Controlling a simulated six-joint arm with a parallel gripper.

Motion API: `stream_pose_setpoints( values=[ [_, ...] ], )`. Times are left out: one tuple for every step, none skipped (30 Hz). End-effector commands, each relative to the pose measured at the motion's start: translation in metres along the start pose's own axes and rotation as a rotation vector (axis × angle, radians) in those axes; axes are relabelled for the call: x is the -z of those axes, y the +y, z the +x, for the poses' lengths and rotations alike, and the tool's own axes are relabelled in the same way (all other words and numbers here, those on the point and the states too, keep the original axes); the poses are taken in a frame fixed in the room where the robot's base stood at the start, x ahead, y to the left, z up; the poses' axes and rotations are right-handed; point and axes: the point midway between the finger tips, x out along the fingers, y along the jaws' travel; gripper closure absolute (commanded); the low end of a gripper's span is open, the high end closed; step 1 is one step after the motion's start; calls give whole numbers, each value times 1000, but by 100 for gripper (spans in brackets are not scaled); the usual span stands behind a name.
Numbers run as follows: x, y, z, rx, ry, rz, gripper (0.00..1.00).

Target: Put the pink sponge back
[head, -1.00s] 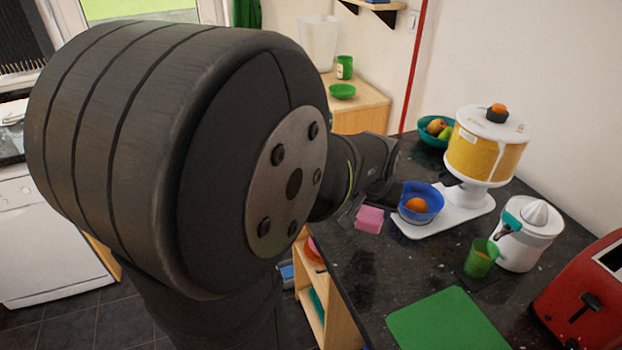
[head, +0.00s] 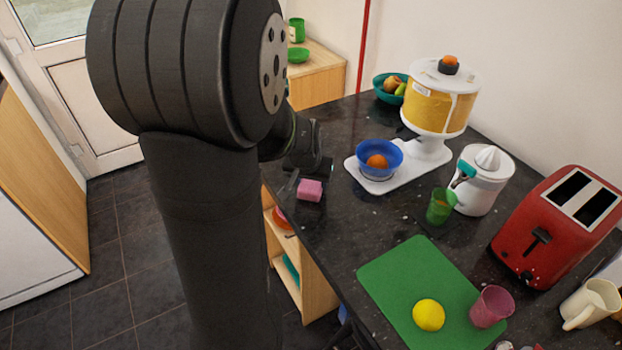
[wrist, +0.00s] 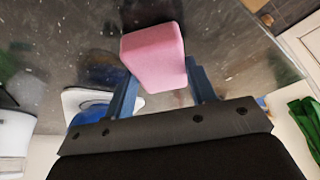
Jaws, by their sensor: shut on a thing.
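The pink sponge (head: 310,190) is a small block over the dark counter's left edge area, left of the blue bowl. In the wrist view the sponge (wrist: 152,55) sits between the two blue-grey fingers of my gripper (wrist: 161,85), which is shut on it. In the head view my gripper (head: 296,180) is partly hidden and small behind the sponge. I cannot tell how far the sponge is above the counter (head: 335,232).
A blue bowl (head: 364,158) with an orange stands on the white base of a yellow appliance (head: 440,98). A green cup (head: 441,207), a white juicer (head: 483,182) and a red toaster (head: 555,225) are further right. A green board (head: 405,280) holds a lemon and a pink cup.

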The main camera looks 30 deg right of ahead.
Motion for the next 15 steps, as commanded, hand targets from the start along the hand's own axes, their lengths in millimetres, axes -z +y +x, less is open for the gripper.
stream_pose_setpoints(
  values=[
    [0,0,1,0,0,0,70],
    [-1,0,1,0,-1,0,70],
    [-1,0,3,0,-1,0,70],
    [-1,0,3,0,0,0,47],
    [-1,0,2,0,0,0,41],
    [-1,0,2,0,0,0,33],
    [-1,0,2,0,0,0,28],
    [-1,0,2,0,0,0,27],
    [-1,0,2,0,0,0,27],
    [-1,0,2,0,0,0,27],
    [-1,0,2,0,0,0,27],
    [-1,0,2,0,0,0,27],
    [-1,0,2,0,0,0,27],
    [-1,0,2,0,0,0,27],
    [-1,0,2,0,0,0,27]
  ],
)
